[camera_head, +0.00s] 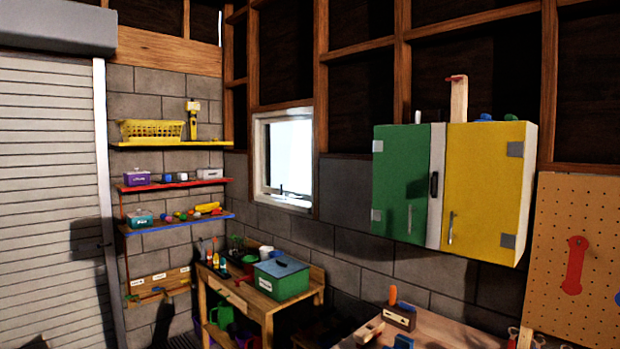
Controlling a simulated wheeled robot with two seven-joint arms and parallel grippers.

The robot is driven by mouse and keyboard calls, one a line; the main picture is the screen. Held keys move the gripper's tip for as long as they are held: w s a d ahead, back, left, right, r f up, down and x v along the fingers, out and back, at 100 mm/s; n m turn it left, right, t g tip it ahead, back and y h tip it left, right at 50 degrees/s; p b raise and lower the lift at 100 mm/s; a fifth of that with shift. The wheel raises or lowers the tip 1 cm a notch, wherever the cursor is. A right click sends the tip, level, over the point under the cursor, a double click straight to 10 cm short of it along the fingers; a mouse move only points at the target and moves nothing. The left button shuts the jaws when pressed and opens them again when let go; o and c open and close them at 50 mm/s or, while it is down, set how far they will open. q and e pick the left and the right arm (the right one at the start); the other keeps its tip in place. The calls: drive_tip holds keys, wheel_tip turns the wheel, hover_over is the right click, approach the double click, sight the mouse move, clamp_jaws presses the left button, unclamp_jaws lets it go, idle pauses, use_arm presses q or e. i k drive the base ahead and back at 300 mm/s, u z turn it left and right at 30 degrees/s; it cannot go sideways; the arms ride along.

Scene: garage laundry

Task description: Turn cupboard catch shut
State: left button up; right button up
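A wall cupboard hangs at the right, with a green door (401,180) on the left and a yellow door (485,180) on the right. Both doors look closed. Between them is a pale upright strip (436,160) carrying a black catch (434,185), which looks roughly upright; its exact state is too small to tell. A metal handle (451,228) sits low on the yellow door and another (410,218) low on the green door. Neither of my grippers is in view.
A wooden bench (455,334) with small items stands below the cupboard. A worktable (240,300) with a green box (281,278) stands left of it. A pegboard (585,225) hangs at the right. Shelves (172,144) and a shutter (50,200) are at the left.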

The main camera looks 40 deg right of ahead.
sight(433, 180)
drive_tip(key=z, duration=0.1)
drive_tip(key=i, duration=1.65)
drive_tip(key=z, duration=0.7)
